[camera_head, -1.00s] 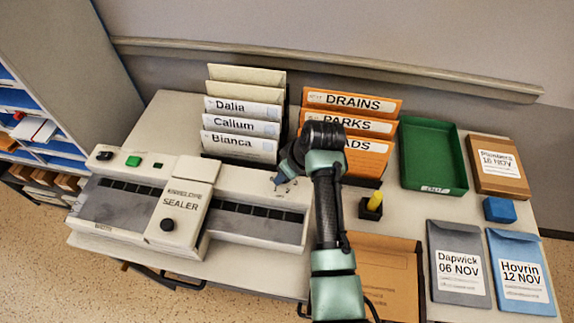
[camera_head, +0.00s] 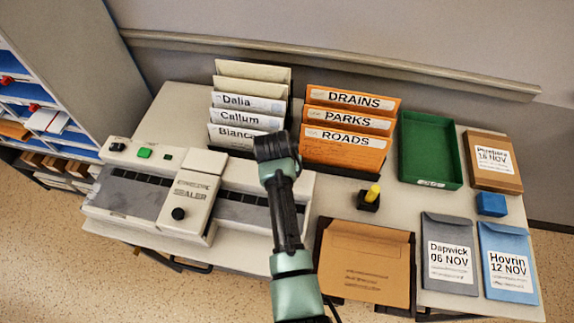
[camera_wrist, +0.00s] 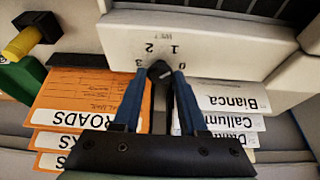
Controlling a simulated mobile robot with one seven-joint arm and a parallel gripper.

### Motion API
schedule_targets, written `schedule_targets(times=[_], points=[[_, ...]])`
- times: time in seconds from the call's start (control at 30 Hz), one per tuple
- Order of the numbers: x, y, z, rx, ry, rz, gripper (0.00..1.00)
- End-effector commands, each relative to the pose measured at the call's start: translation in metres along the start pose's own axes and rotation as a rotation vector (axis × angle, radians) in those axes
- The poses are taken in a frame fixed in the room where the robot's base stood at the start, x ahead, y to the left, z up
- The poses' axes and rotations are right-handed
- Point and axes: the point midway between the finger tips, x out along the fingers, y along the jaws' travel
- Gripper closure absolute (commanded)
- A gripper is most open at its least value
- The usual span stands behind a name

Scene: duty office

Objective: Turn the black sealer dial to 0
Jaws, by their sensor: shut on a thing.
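The white sealer (camera_head: 236,182) stands at the left of the table. The black dial (camera_wrist: 160,70) shows in the wrist view on the sealer's pale panel, with the printed figures 0, 1, 2 and 3 around it, upside down. My gripper (camera_wrist: 160,79) has its blue fingers on either side of the dial and is shut on it. The dial's pointer is partly covered and too small to read surely; the 0 is just right of the dial in that view. In the head view my arm hides the dial and fingertips.
Name folders (camera_head: 240,103) and orange folders (camera_head: 345,140) stand behind the arm. A yellow-handled stamp (camera_head: 369,198), a brown folder (camera_head: 365,262), a green tray (camera_head: 430,180) and several envelopes lie to the right. A black knob (camera_head: 178,214) is on the sealer's front.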

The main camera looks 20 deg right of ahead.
Motion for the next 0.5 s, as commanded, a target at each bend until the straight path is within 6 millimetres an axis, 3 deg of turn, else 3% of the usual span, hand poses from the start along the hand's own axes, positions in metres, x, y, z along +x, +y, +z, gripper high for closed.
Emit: schedule_targets(times=[0.5], points=[[0.0023, -0.0063, -0.0019, 0.441, 0.003, 0.180, 1.00]])
